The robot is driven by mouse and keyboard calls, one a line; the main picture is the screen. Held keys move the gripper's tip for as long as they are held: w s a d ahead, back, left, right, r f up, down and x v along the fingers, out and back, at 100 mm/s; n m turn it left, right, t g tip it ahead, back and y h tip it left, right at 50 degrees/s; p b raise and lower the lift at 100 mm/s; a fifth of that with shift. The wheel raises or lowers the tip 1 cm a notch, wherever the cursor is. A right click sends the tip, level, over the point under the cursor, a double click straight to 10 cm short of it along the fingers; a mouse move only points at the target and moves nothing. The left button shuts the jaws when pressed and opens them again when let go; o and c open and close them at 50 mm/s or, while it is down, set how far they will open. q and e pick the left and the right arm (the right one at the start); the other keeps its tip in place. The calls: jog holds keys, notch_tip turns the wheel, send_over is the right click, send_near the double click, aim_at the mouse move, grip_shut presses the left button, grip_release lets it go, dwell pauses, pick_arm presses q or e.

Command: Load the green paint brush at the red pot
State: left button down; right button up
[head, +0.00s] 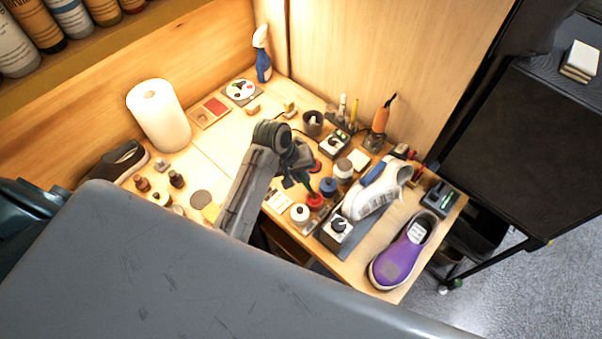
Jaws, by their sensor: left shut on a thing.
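My left gripper (298,172) is over the middle of the workbench, shut on the green paint brush (309,187). The brush is small and mostly hidden by the dark gripper; its lower end points down toward the red pot (315,201). At this size I cannot tell whether the tip is inside the pot or just above it. The red pot stands in a group with a blue pot (328,185) and a white pot (299,212). My right gripper is not in view.
A white sneaker (372,200) on a stand and a purple shoe (402,254) are to the right. A paper towel roll (160,117), a dark shoe (121,160) and small bottles are to the left. A spray bottle (263,62) stands at the back.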

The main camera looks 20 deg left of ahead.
pick_arm(q)
jog(key=shift+f, duration=0.25)
jog(key=shift+f, duration=0.15)
dwell(0.5)
dwell(0.6)
jog(key=shift+f, duration=0.1)
jog(key=shift+r, duration=3.55)
